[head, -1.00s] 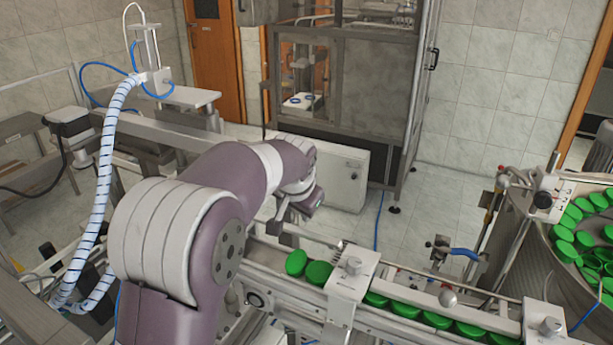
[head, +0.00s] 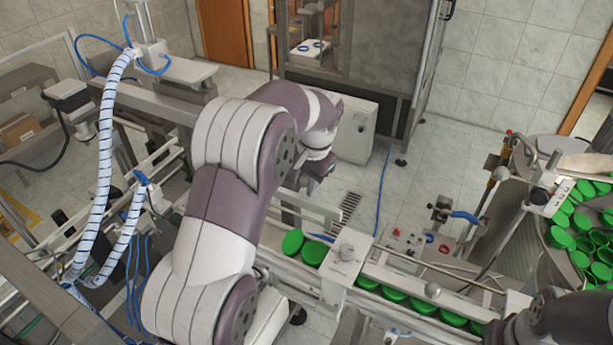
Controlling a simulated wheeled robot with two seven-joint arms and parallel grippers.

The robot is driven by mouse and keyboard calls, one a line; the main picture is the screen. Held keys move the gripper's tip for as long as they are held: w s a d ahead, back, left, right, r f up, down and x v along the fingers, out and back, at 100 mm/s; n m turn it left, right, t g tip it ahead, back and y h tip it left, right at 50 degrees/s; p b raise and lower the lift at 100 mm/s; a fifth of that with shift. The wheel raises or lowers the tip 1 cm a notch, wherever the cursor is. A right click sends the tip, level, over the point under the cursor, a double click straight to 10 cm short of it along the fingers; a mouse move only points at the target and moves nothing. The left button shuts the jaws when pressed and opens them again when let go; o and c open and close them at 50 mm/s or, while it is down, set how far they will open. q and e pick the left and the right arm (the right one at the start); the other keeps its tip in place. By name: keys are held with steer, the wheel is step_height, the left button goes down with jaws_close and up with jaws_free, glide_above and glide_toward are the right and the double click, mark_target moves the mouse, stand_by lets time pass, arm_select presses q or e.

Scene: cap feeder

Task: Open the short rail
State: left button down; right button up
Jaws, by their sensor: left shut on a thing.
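My left gripper (head: 315,186) is at the far side of the cap conveyor (head: 385,272), at the end of my arm. It is shut on the short rail (head: 318,208), a pale bar near the left end of the cap row. The fingertips are small and partly hidden, so the exact contact does not show. Green caps (head: 293,242) lie in a row in the conveyor channel, several of them to the right of a white bracket (head: 346,254). Part of my right arm shows at the lower right, but its gripper is outside the picture.
A round bowl feeder (head: 535,235) with many green caps (head: 580,220) stands at the right. A blue-handled valve (head: 465,217) stands beyond the conveyor. A machine cabinet (head: 370,60) stands at the back. Corrugated hoses (head: 103,150) hang at the left.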

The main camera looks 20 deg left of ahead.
arm_select(q)
steer(key=c, duration=0.8)
jaws_free()
steer(key=shift+s, duration=0.1)
steer(key=shift+s+r, duration=0.1)
steer(key=shift+s, duration=0.15)
arm_select(e)
steer(key=shift+s, duration=0.35)
arm_select(q)
steer(key=shift+w, duration=0.15)
arm_select(e)
steer(key=shift+w, duration=0.15)
